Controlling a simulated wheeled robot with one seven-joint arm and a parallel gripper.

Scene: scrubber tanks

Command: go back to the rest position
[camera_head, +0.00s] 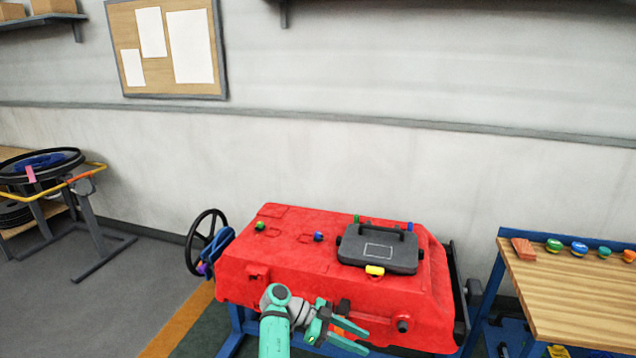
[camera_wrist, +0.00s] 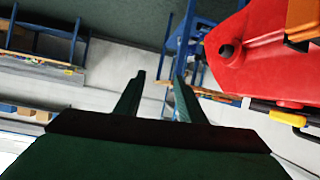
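My gripper (camera_head: 350,330) is at the end of my green arm, in front of the near side of the red scrubber tank body (camera_head: 290,235). Its two fingers are spread apart with nothing between them. In the wrist view the fingers (camera_wrist: 160,95) also stand apart and empty, and the red tank body (camera_wrist: 255,50) is at the upper right, clear of them. A dark grey lid with a handle (camera_head: 378,252) lies on top of the tank body.
A wooden-topped bench (camera_head: 570,300) with several coloured caps and a reddish block stands at the right. A black steering wheel (camera_head: 205,240) sticks out at the tank's left end. At the far left is a stand with a round black ring (camera_head: 40,165). Floor between them is clear.

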